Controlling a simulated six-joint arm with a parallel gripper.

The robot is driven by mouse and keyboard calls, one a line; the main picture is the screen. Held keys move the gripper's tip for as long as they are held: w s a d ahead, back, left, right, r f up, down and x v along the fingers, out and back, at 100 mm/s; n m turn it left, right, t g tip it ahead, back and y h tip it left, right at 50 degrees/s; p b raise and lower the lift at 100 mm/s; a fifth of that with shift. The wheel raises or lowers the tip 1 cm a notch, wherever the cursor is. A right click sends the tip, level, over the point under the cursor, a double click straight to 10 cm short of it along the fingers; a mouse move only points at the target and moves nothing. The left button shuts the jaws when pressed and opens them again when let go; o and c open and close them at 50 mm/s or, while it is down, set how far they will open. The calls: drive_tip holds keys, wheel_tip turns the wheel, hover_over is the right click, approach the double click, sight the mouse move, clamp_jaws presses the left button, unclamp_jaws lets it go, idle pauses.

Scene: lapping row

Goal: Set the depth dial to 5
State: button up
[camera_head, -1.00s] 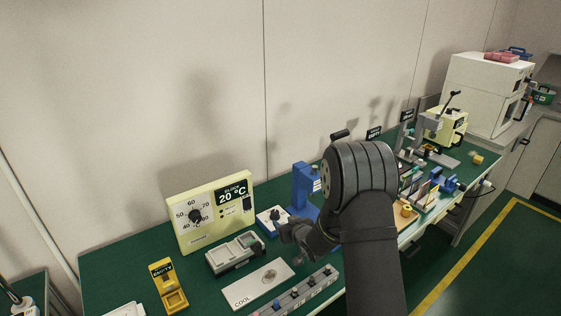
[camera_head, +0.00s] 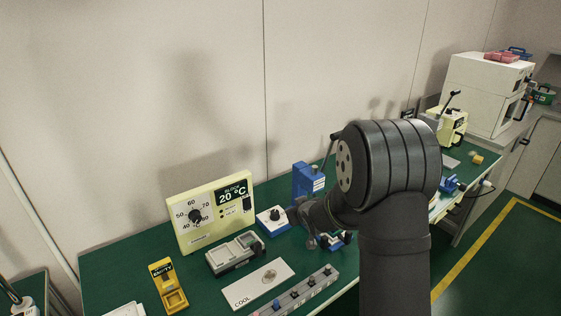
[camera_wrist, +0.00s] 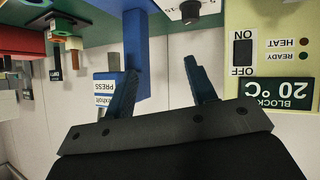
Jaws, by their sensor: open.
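A small dial with a black knob on a white face and blue base (camera_head: 274,217) stands on the green bench, right of the cream block heater. I cannot read its label or setting. The knob also shows upside down at the top of the wrist view (camera_wrist: 190,10), cut off by the frame edge. My gripper (camera_wrist: 160,68) is open and empty, its two blue-grey fingers apart from the knob. In the head view my gripper (camera_head: 318,241) is small and partly hidden by my wrist, to the right of the dial.
The cream heater (camera_head: 214,228), showing 20 °C, has its own larger dial. A blue press (camera_head: 306,180) stands behind my gripper and shows in the wrist view (camera_wrist: 112,88). A grey device (camera_head: 236,254), a COOL plate (camera_head: 251,291) and a knobbed strip (camera_head: 300,298) lie in front.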

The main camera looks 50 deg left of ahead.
drive_tip(key=s+a+r+g+h, duration=0.1)
drive_tip(key=s+r+h, duration=0.2)
drive_tip(key=r, duration=0.6)
drive_tip(key=s+r+n+h, duration=0.1)
drive_tip(key=s+r+h, duration=0.2)
drive_tip(key=r, duration=0.7)
drive_tip(key=shift+a+r+g, duration=0.2)
drive_tip(key=shift+a+g, duration=0.2)
drive_tip(key=m+g+y, duration=0.4)
drive_tip(key=m+y, duration=0.5)
drive_tip(key=m, duration=2.5)
approach(276, 212)
drive_tip(key=x, duration=1)
drive_tip(key=shift+s+a+f, duration=0.1)
drive_tip(key=shift+a+f, duration=0.05)
drive_tip(key=shift+a, duration=0.15)
